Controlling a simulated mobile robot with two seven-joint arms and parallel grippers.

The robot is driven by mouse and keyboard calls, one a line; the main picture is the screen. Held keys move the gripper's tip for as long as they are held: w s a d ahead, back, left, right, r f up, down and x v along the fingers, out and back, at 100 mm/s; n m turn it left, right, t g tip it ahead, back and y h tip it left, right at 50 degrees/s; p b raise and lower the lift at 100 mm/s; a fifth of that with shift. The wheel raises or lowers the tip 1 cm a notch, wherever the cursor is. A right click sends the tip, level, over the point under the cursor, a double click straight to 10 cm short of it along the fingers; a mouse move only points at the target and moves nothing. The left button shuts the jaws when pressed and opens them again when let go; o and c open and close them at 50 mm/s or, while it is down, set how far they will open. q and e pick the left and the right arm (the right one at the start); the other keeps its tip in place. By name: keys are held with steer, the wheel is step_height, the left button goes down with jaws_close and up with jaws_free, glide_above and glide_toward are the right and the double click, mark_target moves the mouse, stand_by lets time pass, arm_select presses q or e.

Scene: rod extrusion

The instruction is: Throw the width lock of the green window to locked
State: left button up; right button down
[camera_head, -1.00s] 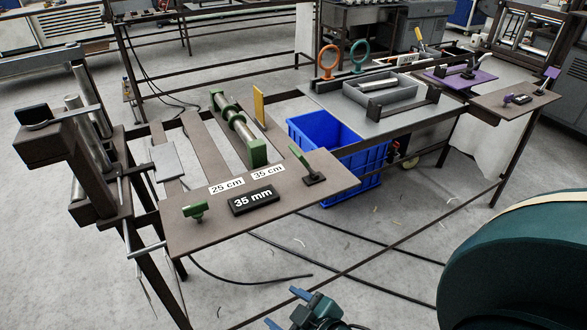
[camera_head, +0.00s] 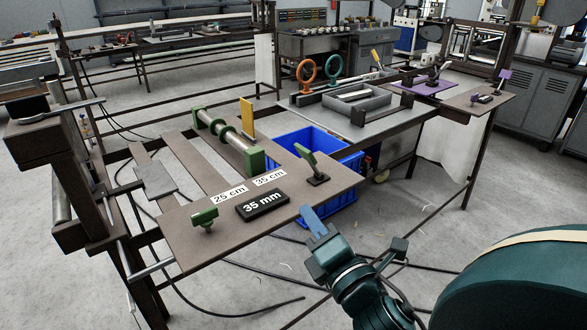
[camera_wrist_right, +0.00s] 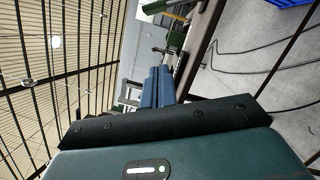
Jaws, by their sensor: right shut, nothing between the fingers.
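The green window (camera_head: 228,138) is a frame of green end blocks and steel rollers behind a brown panel (camera_head: 225,242). On the panel, a green lever (camera_head: 306,157) on a black base leans up and to the left, by the "35 cm" label. A green knob (camera_head: 203,219) stands near the "25 cm" label. A black display between them reads "35 mm". My right gripper (camera_head: 314,222) is shut and empty, just in front of the panel's front edge and apart from the lever. Its blue fingers (camera_wrist_right: 158,86) lie together in the wrist view. My left gripper is not in view.
A blue crate (camera_head: 335,207) stands on the floor behind the panel's right end. A yellow plate (camera_head: 247,118) stands upright beside the green window. A purple station (camera_head: 432,88) is farther back right. Cables lie on the floor below the panel.

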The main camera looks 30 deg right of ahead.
mark_target(311, 163)
steer(key=w, duration=0.3)
steer(key=w+d+r+p, duration=0.1)
steer(key=w, duration=0.2)
steer(key=w+p, duration=0.1)
steer(key=w, duration=0.3)
steer(key=shift+d+r, duration=0.3)
steer(key=shift+r, duration=0.1)
steer(key=shift+s+d+r+p, duration=0.1)
steer(key=shift+d+r+p, duration=0.2)
steer(key=shift+d, duration=0.3)
steer(key=shift+d+r+p, duration=0.3)
steer(key=shift+d, duration=0.25)
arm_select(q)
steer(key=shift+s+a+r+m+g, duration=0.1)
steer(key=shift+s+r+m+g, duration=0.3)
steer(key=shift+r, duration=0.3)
arm_select(e)
steer(key=shift+d+r, duration=0.2)
steer(key=shift+d, duration=0.35)
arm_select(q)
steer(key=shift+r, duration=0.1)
